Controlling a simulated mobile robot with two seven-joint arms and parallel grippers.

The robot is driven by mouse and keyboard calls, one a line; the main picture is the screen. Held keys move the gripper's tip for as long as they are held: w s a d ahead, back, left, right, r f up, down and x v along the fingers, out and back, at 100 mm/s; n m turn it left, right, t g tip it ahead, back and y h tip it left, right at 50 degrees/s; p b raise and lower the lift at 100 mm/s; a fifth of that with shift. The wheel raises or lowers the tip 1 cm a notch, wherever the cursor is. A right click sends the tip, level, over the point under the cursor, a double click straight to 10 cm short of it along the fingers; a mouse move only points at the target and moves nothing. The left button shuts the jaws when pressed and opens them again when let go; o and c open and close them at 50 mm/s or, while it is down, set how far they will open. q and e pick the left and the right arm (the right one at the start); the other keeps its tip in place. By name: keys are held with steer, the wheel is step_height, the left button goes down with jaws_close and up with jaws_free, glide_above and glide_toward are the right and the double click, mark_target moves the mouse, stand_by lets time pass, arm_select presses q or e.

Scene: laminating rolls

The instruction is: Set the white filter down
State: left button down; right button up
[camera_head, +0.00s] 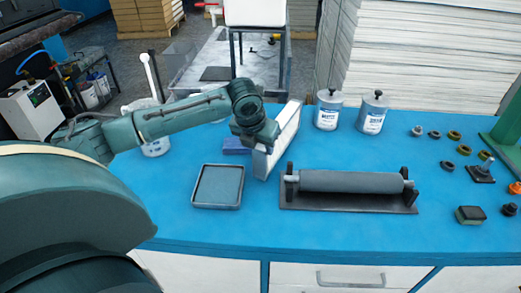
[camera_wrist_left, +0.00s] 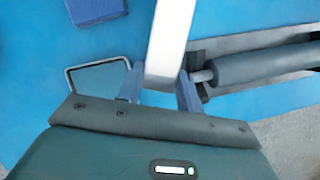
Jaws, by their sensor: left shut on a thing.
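The white filter (camera_head: 276,143) is a flat, upright panel with pale faces in the head view. My left gripper (camera_head: 262,138) is shut on it, holding it at its left side. In the left wrist view the white filter (camera_wrist_left: 170,40) runs up from between the two fingers of my left gripper (camera_wrist_left: 160,85). The filter is close to the blue table top; I cannot tell whether its lower edge touches. My right gripper is in neither view.
A dark square tray (camera_head: 194,203) lies left of the filter. A grey roller (camera_head: 350,182) on a dark stand lies to the right. A blue block (camera_head: 236,145) is behind the gripper. Two white canisters (camera_head: 328,112) stand behind. Small knobs and parts (camera_head: 447,165) occupy the right side.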

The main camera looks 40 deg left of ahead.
arm_select(q)
step_height(320, 180, down, 2)
steer(key=c, duration=0.9)
jaws_free()
